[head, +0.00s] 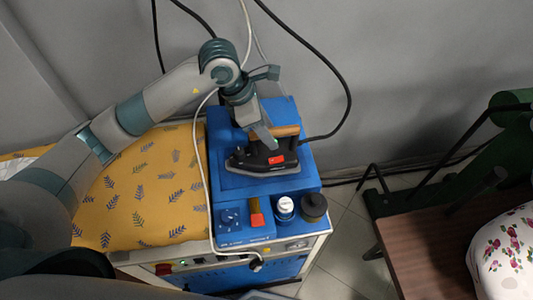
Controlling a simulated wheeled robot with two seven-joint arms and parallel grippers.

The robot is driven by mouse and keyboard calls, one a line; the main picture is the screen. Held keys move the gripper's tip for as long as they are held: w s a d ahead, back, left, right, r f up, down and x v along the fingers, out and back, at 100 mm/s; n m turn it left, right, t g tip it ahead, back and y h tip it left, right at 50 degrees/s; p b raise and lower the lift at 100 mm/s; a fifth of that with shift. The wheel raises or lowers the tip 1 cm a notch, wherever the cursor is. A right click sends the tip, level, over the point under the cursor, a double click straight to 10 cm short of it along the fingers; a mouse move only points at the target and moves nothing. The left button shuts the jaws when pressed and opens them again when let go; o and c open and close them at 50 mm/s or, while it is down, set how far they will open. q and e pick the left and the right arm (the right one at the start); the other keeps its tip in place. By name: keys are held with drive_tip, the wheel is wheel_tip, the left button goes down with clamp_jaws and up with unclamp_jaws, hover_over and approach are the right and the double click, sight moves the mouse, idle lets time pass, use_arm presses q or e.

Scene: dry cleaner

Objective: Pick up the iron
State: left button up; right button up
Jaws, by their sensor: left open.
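The iron (250,161) has a dark body, a red label and a wooden handle (284,131). It sits on the blue top of the steam unit (302,178). My left gripper (262,137) is above the iron, pointing down close to the left end of its handle. The gripper is open, and I cannot tell whether a finger touches the handle. The gripper covers part of the iron's upper left. My right gripper is not in view.
A yellow patterned ironing board (150,190) lies to the left. A white-capped bottle (284,207) and a dark round knob (314,206) are in front of the iron. A black cable (345,85) runs from the iron up the wall. A brown table (430,245) stands right.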

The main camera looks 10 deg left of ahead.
sight(263, 147)
use_arm(q)
drive_tip(key=shift+w+f+p, duration=0.1)
drive_tip(key=shift+f+p, duration=0.5)
drive_tip(key=shift+p, duration=0.05)
drive_tip(key=p+x, duration=0.1)
drive_tip(key=x, duration=0.2)
drive_tip(key=shift+a+p, duration=0.15)
drive_tip(key=shift+p, duration=0.15)
drive_tip(key=shift+w+f, duration=0.1)
drive_tip(key=shift+f, duration=0.25)
drive_tip(key=shift+c, duration=0.3)
clamp_jaws()
drive_tip(key=shift+w+r, duration=0.2)
idle(0.3)
